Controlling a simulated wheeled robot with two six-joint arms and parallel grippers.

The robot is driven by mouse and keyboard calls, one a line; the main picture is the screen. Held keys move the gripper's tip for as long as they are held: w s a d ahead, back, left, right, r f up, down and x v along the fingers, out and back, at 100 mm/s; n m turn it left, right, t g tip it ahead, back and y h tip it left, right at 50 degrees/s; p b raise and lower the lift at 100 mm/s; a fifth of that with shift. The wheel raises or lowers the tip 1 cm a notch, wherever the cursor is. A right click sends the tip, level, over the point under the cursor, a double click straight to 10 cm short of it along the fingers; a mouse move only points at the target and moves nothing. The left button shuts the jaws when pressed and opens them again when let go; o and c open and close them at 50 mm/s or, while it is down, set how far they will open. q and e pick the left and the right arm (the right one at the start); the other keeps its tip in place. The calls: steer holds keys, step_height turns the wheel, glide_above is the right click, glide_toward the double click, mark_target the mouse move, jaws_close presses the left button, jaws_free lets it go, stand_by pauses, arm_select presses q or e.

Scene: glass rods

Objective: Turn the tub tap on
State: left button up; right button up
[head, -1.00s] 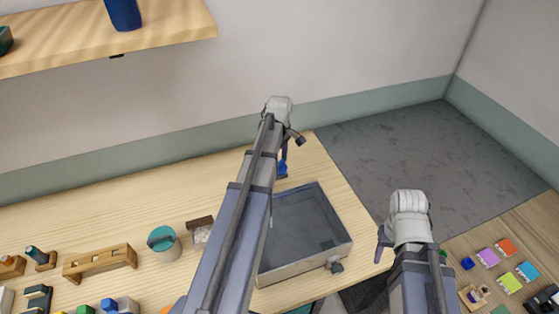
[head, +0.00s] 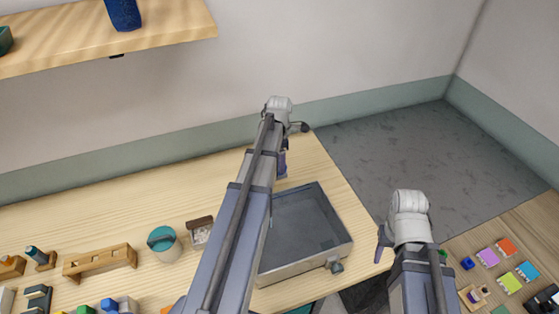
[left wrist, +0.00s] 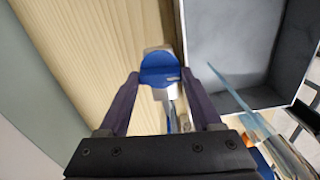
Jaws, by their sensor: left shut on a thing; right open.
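The grey tub (head: 318,262) stands on the wooden table, right of my left arm in the head view; its wall also shows at the upper right of the left wrist view (left wrist: 184,45). The tub tap's blue round top (left wrist: 160,70) sits on a pale body beside the tub, between my left fingers in the left wrist view. My left gripper (left wrist: 163,80) is shut on the tap. In the head view the left gripper (head: 283,166) is beside the tub's far left corner, and the tap is mostly hidden. My right gripper (head: 381,246) is open and empty, right of the tub.
A grey fitting (head: 336,266) sticks out of the tub's front wall. A teal-lidded pot (head: 163,243), a small box (head: 200,231) and a wooden rack (head: 100,262) stand left of my left arm. A wooden shelf (head: 100,36) hangs at upper left. A pale blue rod (left wrist: 233,92) crosses the left wrist view.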

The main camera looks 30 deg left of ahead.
arm_select(q)
steer(key=shift+n, duration=0.7)
steer(key=o, duration=1.4)
steer(key=shift+r, duration=0.1)
step_height(320, 180, up, 8)
steer(key=p, duration=0.8)
